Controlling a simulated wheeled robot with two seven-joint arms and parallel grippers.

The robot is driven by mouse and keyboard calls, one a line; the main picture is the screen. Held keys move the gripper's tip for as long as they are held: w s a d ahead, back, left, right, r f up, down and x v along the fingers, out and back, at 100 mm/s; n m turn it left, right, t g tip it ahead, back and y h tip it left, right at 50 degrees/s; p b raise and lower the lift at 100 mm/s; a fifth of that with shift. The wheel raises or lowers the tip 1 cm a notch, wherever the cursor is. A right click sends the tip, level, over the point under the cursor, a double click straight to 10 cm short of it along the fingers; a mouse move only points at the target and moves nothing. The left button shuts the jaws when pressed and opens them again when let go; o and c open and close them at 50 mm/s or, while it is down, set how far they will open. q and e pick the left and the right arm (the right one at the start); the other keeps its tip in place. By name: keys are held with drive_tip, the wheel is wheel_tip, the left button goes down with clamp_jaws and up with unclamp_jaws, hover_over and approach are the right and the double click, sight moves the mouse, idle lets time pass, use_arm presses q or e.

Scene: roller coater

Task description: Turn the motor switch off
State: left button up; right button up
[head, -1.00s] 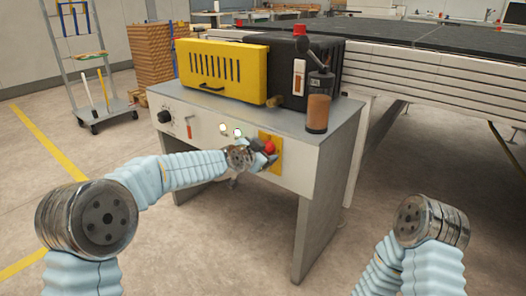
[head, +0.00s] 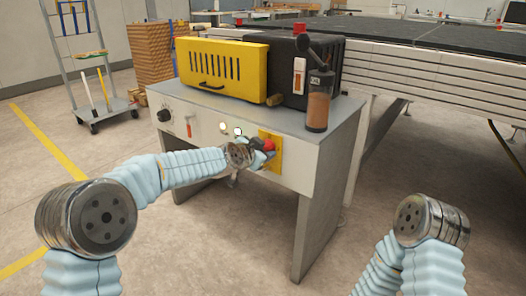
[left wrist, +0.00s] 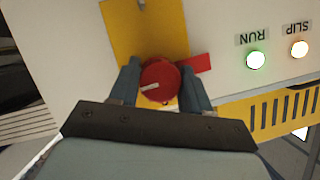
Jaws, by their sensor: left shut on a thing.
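The motor switch, a round red knob (head: 269,145) with a short white mark, sits on a yellow plate (head: 277,161) on the front of the white machine (head: 285,176). My left gripper (head: 264,147) is at the switch. In the left wrist view the red knob (left wrist: 160,80) lies between the two fingers of my left gripper (left wrist: 159,84), which are shut on it. My right gripper is out of view; only part of my right arm shows.
The RUN lamp (left wrist: 256,60) glows green and the SLIP lamp (left wrist: 299,49) glows pale orange beside the switch. A black dial (head: 164,116) is at the panel's left. A yellow guard (head: 222,70) and brown container (head: 318,107) stand on top.

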use_arm(q)
drive_tip(key=shift+n+g+h+b, duration=0.6)
drive_tip(key=shift+n+h+b, duration=0.1)
drive_tip(key=shift+n+b, duration=0.45)
drive_tip(key=n+g+h+b, duration=0.1)
drive_tip(key=n, duration=0.1)
drive_tip(key=shift+w+a+n, duration=0.1)
drive_tip(key=shift+n, duration=0.25)
drive_tip(key=n+g+h+b, duration=0.1)
drive_tip(key=n+h+b, duration=0.1)
drive_tip(key=n, duration=0.1)
drive_tip(key=shift+a+n+h, duration=0.1)
drive_tip(key=shift+n+h, duration=0.3)
drive_tip(key=shift+w+r+n+g+h+b, duration=0.15)
drive_tip(key=shift+n+h+b, duration=0.3)
drive_tip(key=shift+n, duration=0.4)
drive_tip(key=shift+s+n+g+h+b, duration=0.15)
drive_tip(key=shift+n+h+b, duration=0.25)
drive_tip(key=shift+n, duration=0.45)
drive_tip(key=shift+w, duration=0.1)
drive_tip(key=o, duration=0.8)
drive_tip(key=shift+o, duration=1.1)
